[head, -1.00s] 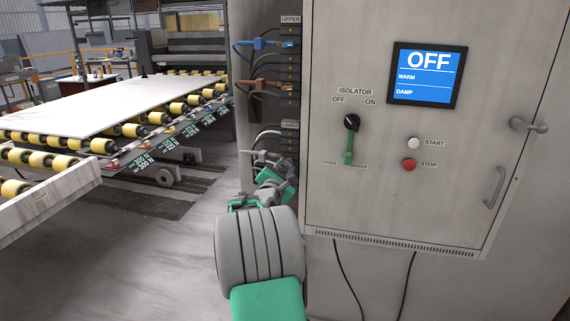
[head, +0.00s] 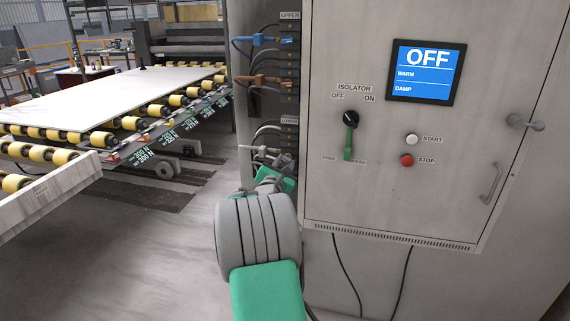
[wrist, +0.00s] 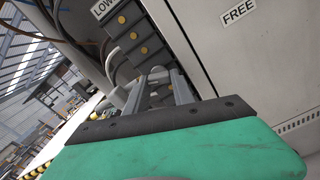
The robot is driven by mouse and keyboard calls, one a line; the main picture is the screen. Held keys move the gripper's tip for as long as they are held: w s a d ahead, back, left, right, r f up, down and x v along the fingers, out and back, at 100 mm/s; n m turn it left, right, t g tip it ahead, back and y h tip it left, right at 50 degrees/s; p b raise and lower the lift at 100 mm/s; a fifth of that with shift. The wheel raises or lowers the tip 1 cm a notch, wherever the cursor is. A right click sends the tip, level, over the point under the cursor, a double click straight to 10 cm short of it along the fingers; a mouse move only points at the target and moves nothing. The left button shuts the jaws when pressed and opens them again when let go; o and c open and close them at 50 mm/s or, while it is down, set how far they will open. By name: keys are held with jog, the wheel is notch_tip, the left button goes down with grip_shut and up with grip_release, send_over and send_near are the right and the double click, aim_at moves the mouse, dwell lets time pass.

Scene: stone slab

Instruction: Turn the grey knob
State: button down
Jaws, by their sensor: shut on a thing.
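A grey knob with a side bar (head: 525,122) sits on the right part of the cabinet door, turned sideways. My gripper (head: 268,159) is far to its left, low beside the cabinet at the lower socket block (head: 288,135). The jaws are shut on a pale grey plug-like part (head: 258,152); it is small and partly hidden by my arm. In the wrist view the two grey fingers (wrist: 160,80) reach toward the dark sockets with brass-coloured centres. The grey door knob is not in the wrist view.
The cabinet front carries a black isolator switch (head: 351,119), a green lever (head: 348,148), start (head: 412,139) and stop (head: 407,160) buttons, a screen reading OFF (head: 424,72) and a grey pull handle (head: 491,183). Blue (head: 262,40) and brown (head: 262,79) plugs sit above my gripper. A roller conveyor stands left.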

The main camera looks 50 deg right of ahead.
jog(key=c, duration=1.1)
grip_release()
jog(key=b+v, duration=0.2)
jog(key=v, duration=0.5)
jog(key=shift+s+a, duration=0.2)
jog(key=shift+a, duration=0.2)
